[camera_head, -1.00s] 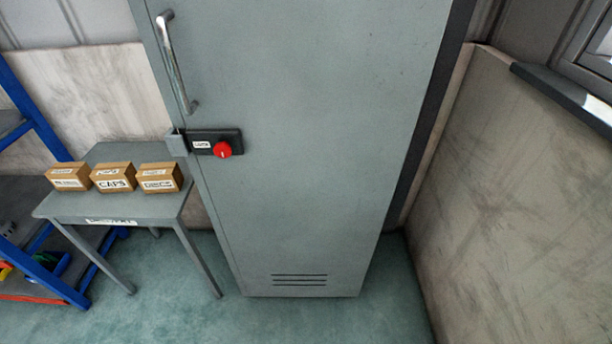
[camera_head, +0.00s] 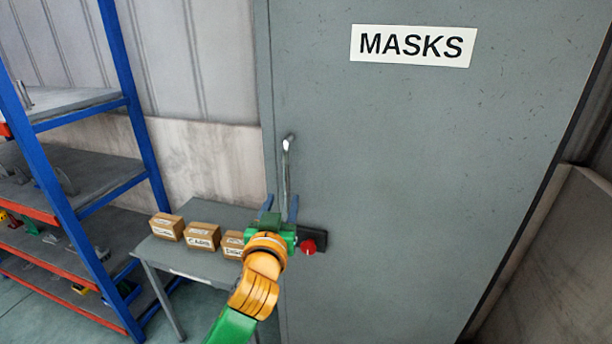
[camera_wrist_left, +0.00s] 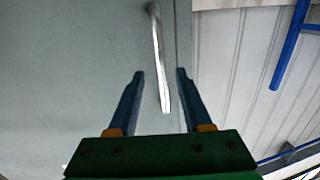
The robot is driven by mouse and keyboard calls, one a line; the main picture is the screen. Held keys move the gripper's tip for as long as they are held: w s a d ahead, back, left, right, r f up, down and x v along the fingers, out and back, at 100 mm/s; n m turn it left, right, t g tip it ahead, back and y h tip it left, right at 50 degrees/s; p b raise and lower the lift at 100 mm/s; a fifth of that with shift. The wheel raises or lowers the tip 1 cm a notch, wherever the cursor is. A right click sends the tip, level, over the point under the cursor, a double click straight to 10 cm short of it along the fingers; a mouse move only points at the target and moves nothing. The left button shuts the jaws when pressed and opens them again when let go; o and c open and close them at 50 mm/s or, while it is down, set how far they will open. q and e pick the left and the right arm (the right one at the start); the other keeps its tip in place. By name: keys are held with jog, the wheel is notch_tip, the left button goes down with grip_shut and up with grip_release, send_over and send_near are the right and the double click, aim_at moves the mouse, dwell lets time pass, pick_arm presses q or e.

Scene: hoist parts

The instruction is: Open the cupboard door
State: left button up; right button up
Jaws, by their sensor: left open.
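The grey cupboard door (camera_head: 400,170) bears a MASKS label (camera_head: 413,46) and looks shut. A silver bar handle (camera_head: 287,165) stands upright near its left edge. A red lock knob (camera_head: 308,247) on a dark plate sits just below the handle, partly hidden by my gripper. My left gripper (camera_head: 280,203) is open at the handle's lower part. In the left wrist view, one end of the handle (camera_wrist_left: 160,65) shows between the two spread fingers (camera_wrist_left: 160,75), with gaps on both sides. I cannot tell its exact depth between them. My right gripper is not in view.
A small grey table (camera_head: 185,258) with cardboard boxes (camera_head: 203,236) stands left of the door, close to my left arm. A blue-framed shelf rack (camera_head: 130,90) stands further left. A beige wall panel (camera_head: 555,260) is at the right.

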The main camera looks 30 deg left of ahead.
aim_at(286, 184)
pick_arm(q)
jog(key=p+x, duration=0.1)
jog(key=x, duration=0.2)
jog(key=r+p+x, duration=0.1)
jog(key=x, duration=0.2)
jog(key=shift+a+r, duration=0.1)
jog(key=shift+r, duration=0.1)
jog(key=shift+w+a+f, duration=0.1)
jog(key=shift+w+a, duration=0.1)
jog(key=shift+w, duration=0.2)
jog(key=shift+s, duration=0.1)
jog(key=shift+c, duration=0.2)
grip_shut()
dwell(0.6)
